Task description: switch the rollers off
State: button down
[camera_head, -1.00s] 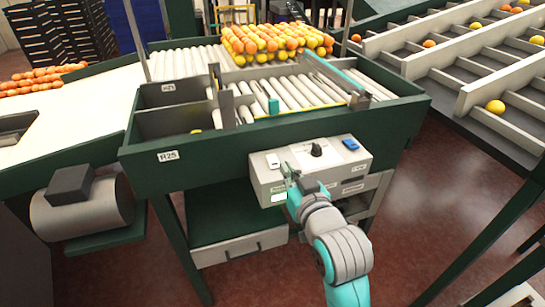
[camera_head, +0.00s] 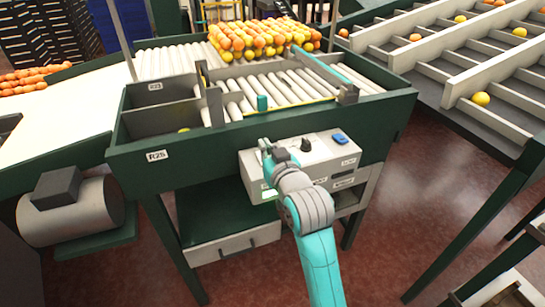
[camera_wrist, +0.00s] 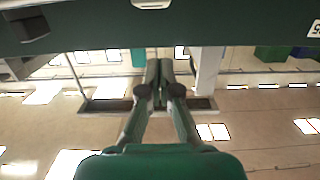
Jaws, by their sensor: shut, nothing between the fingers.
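The control box (camera_head: 318,160) is a light grey case on the front of the green roller table. Its top carries a black knob (camera_head: 306,145) in the middle and a blue switch (camera_head: 340,138) at the right. The white switch at the left is hidden by my gripper in the head view. My gripper (camera_head: 265,149) is at the box's left end, and I cannot tell whether it touches the box. In the wrist view, my gripper (camera_wrist: 165,68) has its fingers together with nothing between them. The rollers (camera_head: 285,88) lie behind the box; whether they turn does not show.
A heap of oranges and yellow fruit (camera_head: 262,40) sits on the rollers at the back. The green front wall (camera_head: 215,138) of the table stands behind the box. A sloped sorting rack (camera_head: 460,60) is at the right. Open floor (camera_head: 400,220) lies right of the box.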

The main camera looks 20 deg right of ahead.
jog(key=shift+w, duration=0.95)
jog(key=shift+w+f, duration=0.15)
jog(key=shift+f, duration=0.9)
jog(key=shift+w+f, duration=0.15)
jog(key=shift+f, duration=0.9)
jog(key=shift+w+f, duration=0.2)
jog(key=shift+f, duration=0.1)
jog(key=shift+r, duration=0.1)
jog(key=shift+w+r, duration=0.1)
jog(key=shift+r, duration=0.15)
notch_tip(320, 180, up, 3)
jog(key=shift+w+r, duration=0.1)
jog(key=shift+w, duration=0.05)
jog(key=s+r, duration=0.3)
jog(key=s, duration=0.6)
jog(key=shift+s+r, duration=0.25)
jog(key=shift+r, duration=0.05)
